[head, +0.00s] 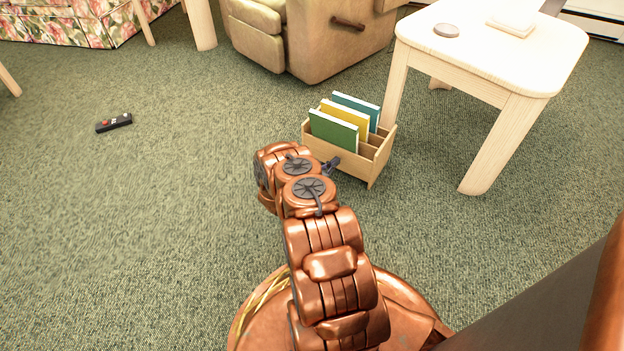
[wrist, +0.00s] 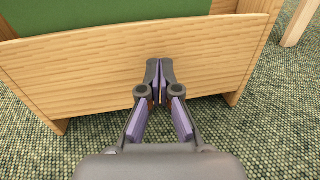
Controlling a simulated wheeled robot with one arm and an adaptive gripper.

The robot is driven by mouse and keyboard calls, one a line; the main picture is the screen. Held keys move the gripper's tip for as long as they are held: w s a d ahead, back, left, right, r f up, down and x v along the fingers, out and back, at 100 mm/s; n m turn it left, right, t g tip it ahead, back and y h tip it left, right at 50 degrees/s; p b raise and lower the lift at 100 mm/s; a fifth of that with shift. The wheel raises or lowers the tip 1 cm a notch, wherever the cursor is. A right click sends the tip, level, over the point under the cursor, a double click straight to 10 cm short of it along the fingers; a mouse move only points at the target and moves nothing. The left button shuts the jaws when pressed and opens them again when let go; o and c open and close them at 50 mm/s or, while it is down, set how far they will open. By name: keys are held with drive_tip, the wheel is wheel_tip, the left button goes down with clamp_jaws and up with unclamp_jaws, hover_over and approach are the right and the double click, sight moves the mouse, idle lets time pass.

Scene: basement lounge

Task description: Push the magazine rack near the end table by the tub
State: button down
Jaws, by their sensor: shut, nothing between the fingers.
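The magazine rack (head: 377,160) is a light wooden box on short feet on the carpet, holding a green, a yellow and a teal magazine. It stands upright just left of the end table (head: 480,50), close to its near-left leg. My gripper (head: 331,165) is at the rack's near side, partly hidden by my arm in the head view. In the wrist view, my gripper (wrist: 160,64) is shut and empty, its fingertips at the rack's wooden panel (wrist: 80,75). I cannot tell whether they touch it. No tub is clearly in view.
A beige armchair (head: 325,45) stands behind the rack. A black remote (head: 114,123) lies on the carpet at the left. A floral sofa (head: 70,20) is at the far left. A round disc (head: 446,30) lies on the end table.

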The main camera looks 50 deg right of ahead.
drive_tip(key=a+p, duration=0.4)
drive_tip(key=a, duration=0.8)
drive_tip(key=shift+w+a, duration=0.25)
drive_tip(key=shift+a, duration=0.15)
drive_tip(key=s+a+r+m+g+y+p, duration=0.15)
drive_tip(key=r+m+g+p, duration=0.35)
drive_tip(key=r, duration=1.2)
drive_tip(key=s+a+r+m+g+y+p, duration=0.1)
drive_tip(key=s+r+m+y+p, duration=0.15)
drive_tip(key=r+p, duration=0.95)
drive_tip(key=s+a+r+m+g+y+p, duration=0.15)
drive_tip(key=r+m, duration=0.25)
drive_tip(key=r, duration=1.8)
drive_tip(key=s+a+r+m+t+y+p, duration=0.2)
drive_tip(key=s+a+r+y+p, duration=0.2)
drive_tip(key=a+r, duration=0.8)
drive_tip(key=s+a+r+m+t+y+p, duration=0.2)
drive_tip(key=s+a+r+y+p, duration=0.2)
drive_tip(key=s+a+r+p, duration=0.5)
drive_tip(key=s+a+r+m+t+y+p, duration=0.2)
drive_tip(key=s+a+r+y+p, duration=0.2)
drive_tip(key=a+r+p, duration=0.6)
drive_tip(key=s+a+r, duration=0.2)
drive_tip(key=a+r, duration=0.3)
drive_tip(key=r, duration=0.1)
drive_tip(key=shift+s+a, duration=0.15)
drive_tip(key=shift+s, duration=0.25)
